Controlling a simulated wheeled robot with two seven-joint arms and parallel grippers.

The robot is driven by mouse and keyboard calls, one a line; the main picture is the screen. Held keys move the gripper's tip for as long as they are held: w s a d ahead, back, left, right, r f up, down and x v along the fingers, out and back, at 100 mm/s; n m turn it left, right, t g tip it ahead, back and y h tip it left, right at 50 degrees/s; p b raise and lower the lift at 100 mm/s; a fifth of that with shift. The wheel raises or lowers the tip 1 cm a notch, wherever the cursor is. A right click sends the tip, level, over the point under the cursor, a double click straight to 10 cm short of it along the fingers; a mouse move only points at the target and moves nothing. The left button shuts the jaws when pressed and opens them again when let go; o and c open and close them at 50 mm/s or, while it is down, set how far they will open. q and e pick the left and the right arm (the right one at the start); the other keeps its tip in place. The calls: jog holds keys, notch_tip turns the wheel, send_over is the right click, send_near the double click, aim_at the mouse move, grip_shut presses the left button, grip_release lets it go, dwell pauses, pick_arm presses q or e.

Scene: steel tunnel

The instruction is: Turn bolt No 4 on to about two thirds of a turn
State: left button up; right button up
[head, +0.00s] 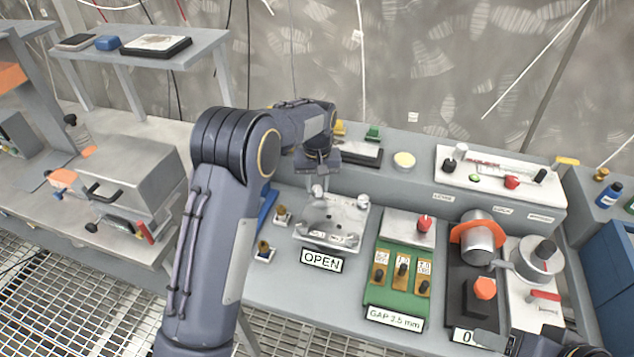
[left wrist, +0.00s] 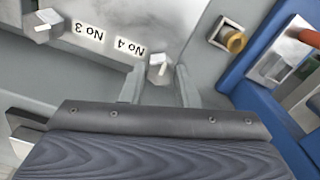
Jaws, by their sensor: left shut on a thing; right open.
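My left gripper (head: 318,176) reaches down at the back left corner of a light metal plate (head: 330,222). In the left wrist view its fingers (left wrist: 160,88) are shut around the small metal head of bolt No 4 (left wrist: 158,66), beside the label "No 4" (left wrist: 129,47). In that view bolt No 3 (left wrist: 44,27) stands apart, near its label "No 3" (left wrist: 88,31). The bolt's turn angle cannot be read. My right gripper (head: 490,339) shows only in part at the lower right edge of the head view, away from the plate.
An "OPEN" sign (head: 321,261) lies before the plate. Brass knobs (head: 264,248) stand on its left. A green gauge block (head: 400,270) and a black unit with an orange-collared cylinder (head: 476,240) stand to the right. A grey ledge (head: 417,178) runs behind.

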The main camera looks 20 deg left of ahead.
aim_at(318, 187)
pick_arm(q)
jog(key=m, duration=0.6)
jog(key=shift+m, duration=0.3)
jog(key=m, duration=0.5)
jog(key=shift+p, duration=0.4)
jog(key=shift+m, duration=0.4)
jog(key=o, duration=1)
notch_tip(318, 187, up, 8)
jog(key=shift+f+b, duration=0.1)
jog(key=shift+b, duration=0.25)
